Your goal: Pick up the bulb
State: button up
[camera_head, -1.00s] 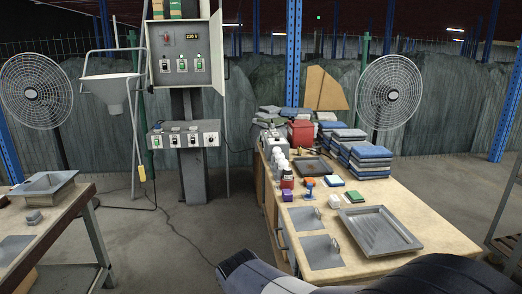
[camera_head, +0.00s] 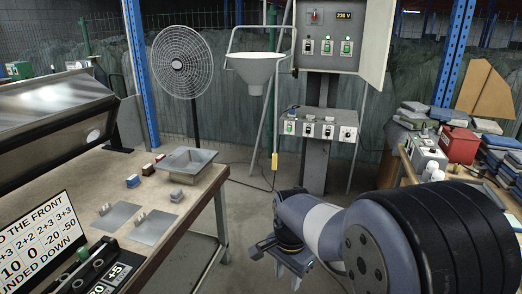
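My gripper (camera_head: 280,262) hangs at the lower middle, pointing down, to the right of the left workbench and over the floor. It is seen at an angle and partly covered by my own arm, so its opening is unclear. No held object is visible.
The left workbench (camera_head: 170,205) carries a metal tray (camera_head: 184,160), flat metal plates (camera_head: 117,215), small blocks and a sign (camera_head: 40,235). A fan (camera_head: 180,62), a funnel (camera_head: 252,68) and a control box (camera_head: 345,35) stand behind. A cluttered bench is at the right.

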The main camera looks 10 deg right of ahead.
aim_at(432, 165)
jog(key=i+z, duration=0.3)
jog(key=i, duration=0.3)
jog(key=i+z, duration=0.25)
jog(key=i, duration=0.3)
jog(key=i+j+z, duration=0.3)
jog(key=i, duration=0.25)
jog(key=i+z, duration=0.45)
jog(key=i+j+z, duration=0.15)
jog(key=i+z, duration=0.3)
jog(key=i+j+z, duration=0.4)
jog(key=i, duration=0.15)
jog(key=i+j+z, duration=0.15)
jog(key=i+z, duration=0.25)
jog(key=i+j+z, duration=0.15)
jog(key=z, duration=0.2)
jog(key=i+j+z, duration=0.25)
jog(key=z, duration=0.15)
